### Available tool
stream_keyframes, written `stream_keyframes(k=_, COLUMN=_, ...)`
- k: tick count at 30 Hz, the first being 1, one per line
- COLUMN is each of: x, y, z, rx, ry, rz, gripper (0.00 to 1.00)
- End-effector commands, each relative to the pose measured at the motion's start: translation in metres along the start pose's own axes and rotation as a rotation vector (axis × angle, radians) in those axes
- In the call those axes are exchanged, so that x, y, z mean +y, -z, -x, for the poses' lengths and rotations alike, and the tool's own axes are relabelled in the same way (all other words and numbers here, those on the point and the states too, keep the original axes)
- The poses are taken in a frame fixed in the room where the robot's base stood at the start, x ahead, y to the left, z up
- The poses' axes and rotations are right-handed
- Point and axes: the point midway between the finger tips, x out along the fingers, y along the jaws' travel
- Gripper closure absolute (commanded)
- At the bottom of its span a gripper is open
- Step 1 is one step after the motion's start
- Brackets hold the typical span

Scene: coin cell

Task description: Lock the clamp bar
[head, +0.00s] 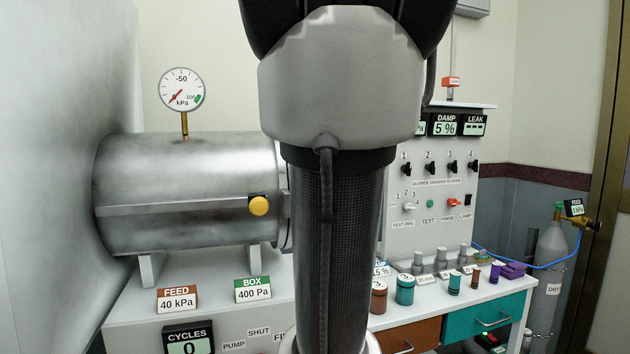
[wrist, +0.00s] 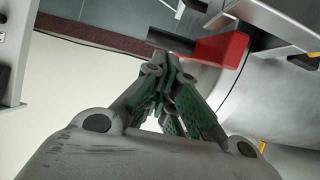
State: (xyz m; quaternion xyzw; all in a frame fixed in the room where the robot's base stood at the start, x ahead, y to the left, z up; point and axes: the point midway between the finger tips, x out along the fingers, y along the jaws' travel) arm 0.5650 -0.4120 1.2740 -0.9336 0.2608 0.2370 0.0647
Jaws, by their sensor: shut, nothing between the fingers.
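My gripper (wrist: 168,62) is shut and empty in the wrist view, its dark green-padded fingers together. A red block (wrist: 222,48) with a black rod (wrist: 171,41) lies just beyond the fingertips, beside a silver cylinder (wrist: 205,80); I cannot tell if they touch. A grey metal bar (wrist: 275,28) runs past the red block at the upper right. I cannot tell which of these parts is the clamp bar. In the head view the steel chamber (head: 190,165) lies on its side, a flat rail along it and a yellow knob (head: 259,206). My arm hides its right end and my gripper.
A control panel (head: 432,225) with switches stands right of my arm. Several small coloured jars (head: 405,290) and metal pieces stand on the bench before it. A gauge (head: 182,89) rises from the chamber. A gas cylinder (head: 549,270) with a blue hose stands at the far right.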

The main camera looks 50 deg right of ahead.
Motion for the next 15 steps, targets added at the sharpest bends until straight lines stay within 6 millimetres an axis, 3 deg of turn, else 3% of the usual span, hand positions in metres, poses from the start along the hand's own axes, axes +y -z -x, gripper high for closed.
stream_keyframes(k=1, x=0.0, y=-0.013, z=0.01, rx=-0.003, ry=-0.003, rz=-0.006, gripper=1.0)
stream_keyframes(k=6, x=0.0, y=-0.041, z=0.035, rx=-0.003, ry=-0.003, rz=-0.006, gripper=1.0)
stream_keyframes(k=15, x=-0.001, y=-0.072, z=0.062, rx=-0.004, ry=-0.001, rz=-0.005, gripper=1.0)
